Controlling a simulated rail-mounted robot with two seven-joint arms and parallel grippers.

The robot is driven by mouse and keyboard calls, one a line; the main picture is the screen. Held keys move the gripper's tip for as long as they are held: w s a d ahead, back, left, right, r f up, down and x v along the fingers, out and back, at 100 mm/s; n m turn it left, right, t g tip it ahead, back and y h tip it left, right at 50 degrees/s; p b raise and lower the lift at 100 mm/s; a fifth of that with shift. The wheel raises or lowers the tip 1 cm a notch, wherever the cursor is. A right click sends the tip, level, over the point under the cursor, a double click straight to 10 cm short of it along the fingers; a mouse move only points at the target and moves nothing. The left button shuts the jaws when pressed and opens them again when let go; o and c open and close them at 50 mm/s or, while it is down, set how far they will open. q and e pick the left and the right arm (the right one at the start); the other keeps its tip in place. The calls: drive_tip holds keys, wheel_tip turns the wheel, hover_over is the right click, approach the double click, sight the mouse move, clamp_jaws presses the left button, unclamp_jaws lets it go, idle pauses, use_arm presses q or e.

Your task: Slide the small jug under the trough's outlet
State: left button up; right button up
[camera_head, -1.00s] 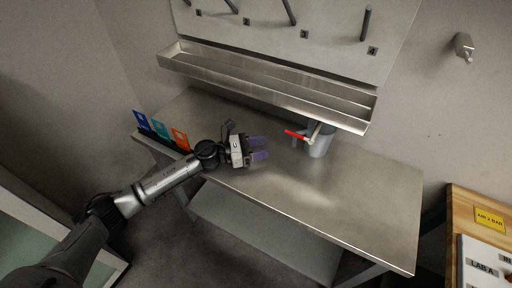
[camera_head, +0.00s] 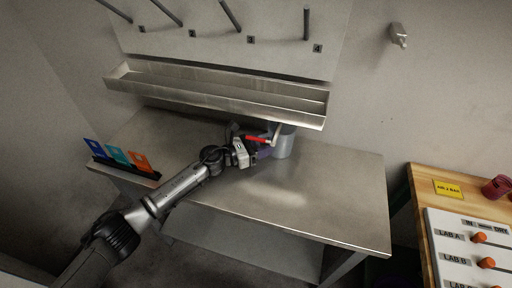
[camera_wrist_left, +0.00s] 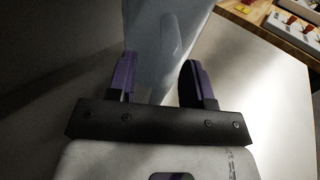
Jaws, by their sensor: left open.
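The small grey jug (camera_head: 285,146) stands upright on the steel table below the right part of the long metal trough (camera_head: 200,98). My left gripper (camera_head: 264,151) is open, low over the table at the jug's left side. In the left wrist view, the jug (camera_wrist_left: 165,40) lies ahead and between the two purple fingers (camera_wrist_left: 160,62), with a gap at the right finger. Contact with the left finger is unclear. The jug's base and the outlet's mouth are hidden. My right gripper is not in view.
Blue, teal and orange cards (camera_head: 116,156) stand in a black holder at the table's left edge. The table's front right (camera_head: 330,205) is clear. A wooden bench (camera_head: 420,185) with a labelled panel and a red cup (camera_head: 496,187) stands at the right.

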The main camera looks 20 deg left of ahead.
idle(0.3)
use_arm(q)
clamp_jaws()
unclamp_jaws()
idle(0.3)
drive_tip(key=p+v, duration=0.1)
drive_tip(key=v, duration=1.2)
drive_tip(key=shift+s+a+r, duration=0.1)
drive_tip(key=shift+s+a, duration=0.15)
drive_tip(key=shift+a, duration=0.05)
drive_tip(key=shift+d, duration=0.1)
